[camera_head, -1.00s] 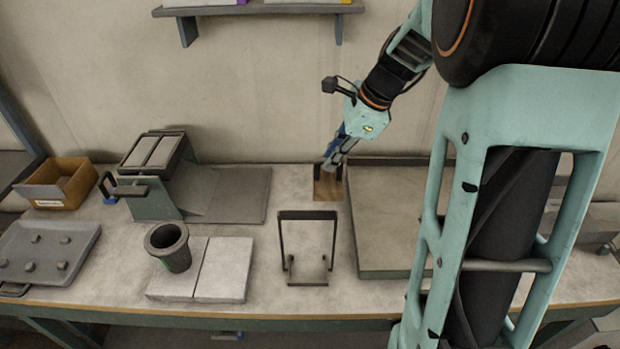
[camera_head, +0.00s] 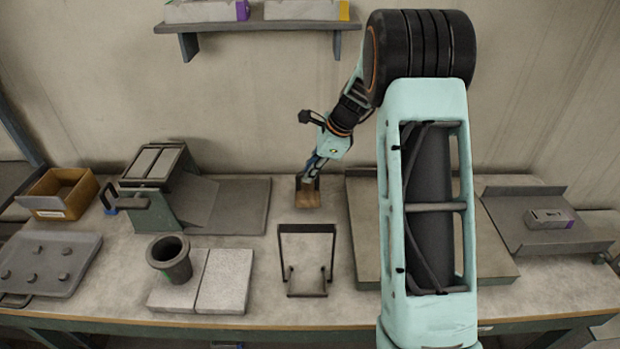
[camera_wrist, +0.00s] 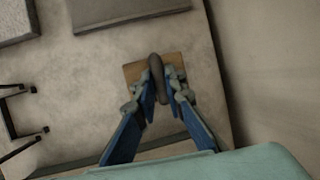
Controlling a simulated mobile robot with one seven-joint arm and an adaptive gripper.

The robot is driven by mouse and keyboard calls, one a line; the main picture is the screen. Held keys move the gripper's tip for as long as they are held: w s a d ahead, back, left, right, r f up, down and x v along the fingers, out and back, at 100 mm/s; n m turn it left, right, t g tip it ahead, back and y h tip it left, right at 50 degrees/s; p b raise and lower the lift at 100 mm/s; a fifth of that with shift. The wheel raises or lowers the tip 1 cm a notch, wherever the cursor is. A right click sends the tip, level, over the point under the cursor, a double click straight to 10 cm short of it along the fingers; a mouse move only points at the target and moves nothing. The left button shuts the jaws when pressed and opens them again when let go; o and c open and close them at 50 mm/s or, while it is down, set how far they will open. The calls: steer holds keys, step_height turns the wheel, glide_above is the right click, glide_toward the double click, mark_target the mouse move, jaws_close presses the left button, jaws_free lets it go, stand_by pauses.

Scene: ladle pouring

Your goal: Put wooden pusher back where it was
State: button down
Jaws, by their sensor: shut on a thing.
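The wooden pusher (camera_head: 308,199) is a small brown board with a dark upright handle. It is at the back middle of the workbench, behind the wire stand. My gripper (camera_head: 309,180) comes down on it from above and is shut on the handle. In the wrist view, the blue-and-grey fingers (camera_wrist: 162,92) close on both sides of the dark handle (camera_wrist: 156,67), with the brown board (camera_wrist: 134,72) beneath. I cannot tell whether the board touches the bench or hangs just above it.
A dark wire stand (camera_head: 307,229) is just in front of the pusher. A large flat tray (camera_head: 362,230) lies to the right, partly behind my arm. A grey sloped device (camera_head: 165,200) with a plate stands left. A dark cup (camera_head: 168,256) stands on pale slabs (camera_head: 225,280). The bench around the pusher is bare.

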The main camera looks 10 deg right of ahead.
steer(key=shift+f, duration=1.25)
steer(key=shift+f, duration=0.2)
steer(key=c, duration=2)
jaws_free()
steer(key=v, duration=1.2)
steer(key=shift+r, duration=0.2)
